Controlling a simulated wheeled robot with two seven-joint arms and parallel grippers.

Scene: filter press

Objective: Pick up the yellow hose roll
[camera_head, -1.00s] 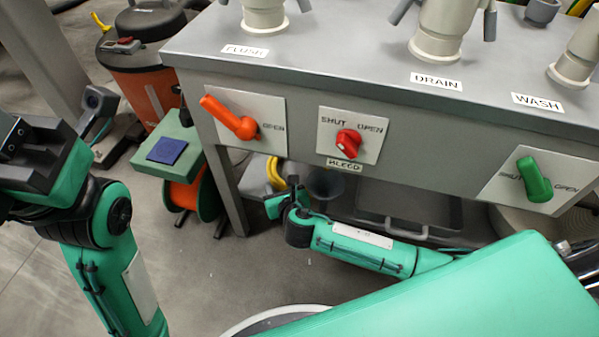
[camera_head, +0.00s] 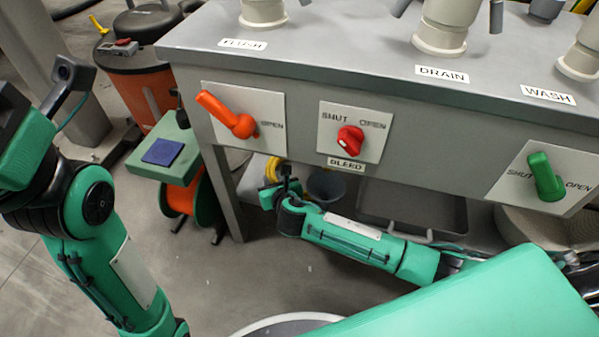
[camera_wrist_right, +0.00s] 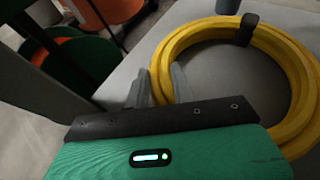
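The yellow hose roll (camera_wrist_right: 285,55) lies on a grey surface in the right wrist view, a flat ring with a black strap around its far side. In the head view only a small yellow part (camera_head: 273,168) shows under the panel, behind my right gripper. My right gripper (camera_wrist_right: 157,88) is open at the roll's left side; one finger is outside the ring and the other overlaps its inner side. The hose shows between the fingers, with contact unclear. In the head view my right gripper (camera_head: 278,184) is small and partly dark. My left gripper (camera_head: 24,130) is cut off at the left edge, its fingers not clear.
The grey panel bench (camera_head: 300,85) with orange, red and green valve handles stands over the roll. Its leg (camera_head: 226,195) is left of my right gripper. A grey bin (camera_head: 326,185) stands beside the roll. An orange reel (camera_head: 185,200) sits farther left.

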